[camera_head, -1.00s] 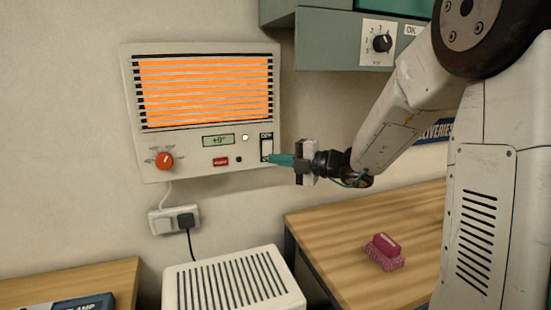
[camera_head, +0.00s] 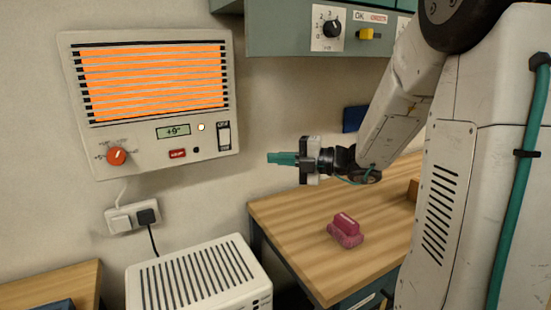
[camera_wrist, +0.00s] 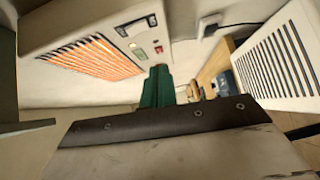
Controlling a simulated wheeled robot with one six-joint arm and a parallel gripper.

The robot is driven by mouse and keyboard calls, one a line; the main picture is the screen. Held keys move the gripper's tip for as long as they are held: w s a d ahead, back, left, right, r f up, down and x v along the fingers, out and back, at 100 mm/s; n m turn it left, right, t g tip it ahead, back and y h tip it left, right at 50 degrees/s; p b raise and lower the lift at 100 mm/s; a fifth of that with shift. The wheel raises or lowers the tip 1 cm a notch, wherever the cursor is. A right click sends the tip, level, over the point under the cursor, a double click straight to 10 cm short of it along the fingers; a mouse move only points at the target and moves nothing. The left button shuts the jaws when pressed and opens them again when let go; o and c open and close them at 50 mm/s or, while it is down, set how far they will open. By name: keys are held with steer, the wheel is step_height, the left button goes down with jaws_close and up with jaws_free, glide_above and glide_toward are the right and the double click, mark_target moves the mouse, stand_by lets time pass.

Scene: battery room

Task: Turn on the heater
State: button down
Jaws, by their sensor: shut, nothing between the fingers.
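The heater (camera_head: 150,148) is a white wall panel in the head view at left, with bright orange glowing bars (camera_head: 152,80) behind a dark grille. Its display (camera_head: 173,131) reads +9°, and a small light (camera_head: 201,127) beside it looks white. A tall white rocker switch (camera_head: 224,136) sits at its lower right, and a red-orange knob (camera_head: 116,156) at its lower left. My gripper (camera_head: 270,158), with green fingers, is shut and empty, to the right of the switch and apart from it. The wrist view shows the heater (camera_wrist: 165,25) beyond the shut fingers (camera_wrist: 157,88).
A wooden table (camera_head: 290,230) with a pink brush (camera_head: 345,230) stands below my gripper. A white slatted unit (camera_head: 195,280) stands below the heater. A socket with plugs (camera_head: 132,217) is on the wall. A grey-green cabinet (camera_head: 280,35) with a knob overhangs above.

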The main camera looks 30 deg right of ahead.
steer(key=s+a+f+n+g+h, duration=0.1)
steer(key=s+a+f+n+g, duration=0.25)
steer(key=n, duration=0.55)
steer(key=s+a+f+n+g, duration=0.1)
steer(key=s+a+n+g, duration=0.1)
steer(key=s+n+g, duration=0.35)
steer(key=s+a+f+n+g+h, duration=0.1)
steer(key=s+a+f+n+g, duration=0.15)
steer(key=s+n, duration=0.6)
steer(key=s+r+n+h, duration=0.3)
steer(key=s+n+h, duration=0.6)
steer(key=n, duration=1.4)
steer(key=shift+s+h, duration=0.4)
steer(key=shift+s, duration=0.55)
